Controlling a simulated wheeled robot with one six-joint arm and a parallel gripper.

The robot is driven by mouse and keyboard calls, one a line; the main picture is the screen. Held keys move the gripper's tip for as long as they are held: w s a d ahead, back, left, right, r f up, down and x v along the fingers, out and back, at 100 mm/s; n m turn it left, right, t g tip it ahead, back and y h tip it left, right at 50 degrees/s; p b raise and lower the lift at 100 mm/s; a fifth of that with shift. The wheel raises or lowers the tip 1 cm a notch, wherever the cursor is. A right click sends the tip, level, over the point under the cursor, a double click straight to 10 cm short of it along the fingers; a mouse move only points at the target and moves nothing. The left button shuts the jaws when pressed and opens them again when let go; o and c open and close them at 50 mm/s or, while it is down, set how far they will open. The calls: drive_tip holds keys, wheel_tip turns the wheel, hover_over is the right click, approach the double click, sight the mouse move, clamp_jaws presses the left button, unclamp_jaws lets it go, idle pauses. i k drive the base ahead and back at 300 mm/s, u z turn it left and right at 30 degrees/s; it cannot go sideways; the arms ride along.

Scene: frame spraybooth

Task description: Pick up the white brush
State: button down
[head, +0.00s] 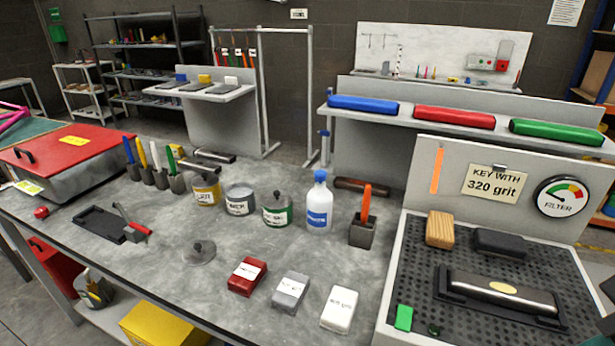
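A row of upright brushes stands in small dark holders at the left middle of the bench. The white brush (155,156) is third from the left, upright in its own holder (161,178). To its left are a yellow brush (141,153) and a blue brush (128,150). To its right is a green brush (172,162), close beside it. The bristle ends are hidden in the holders. My gripper is not in view.
Labelled cans (240,199) and a white bottle (319,203) stand right of the brushes. A red-lidded box (75,145) is to their left. A black tray (100,222) lies in front. Several sanding blocks (290,290) lie near the front edge.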

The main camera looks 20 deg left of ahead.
sight(155, 155)
drive_tip(key=u, duration=2.2)
drive_tip(key=k, duration=1.2)
drive_tip(key=u, duration=0.85)
drive_tip(key=i, duration=3.55)
drive_tip(key=z, duration=0.8)
drive_tip(key=i, duration=0.9)
drive_tip(key=z, duration=1.7)
drive_tip(key=i, duration=0.8)
drive_tip(key=z, duration=0.6)
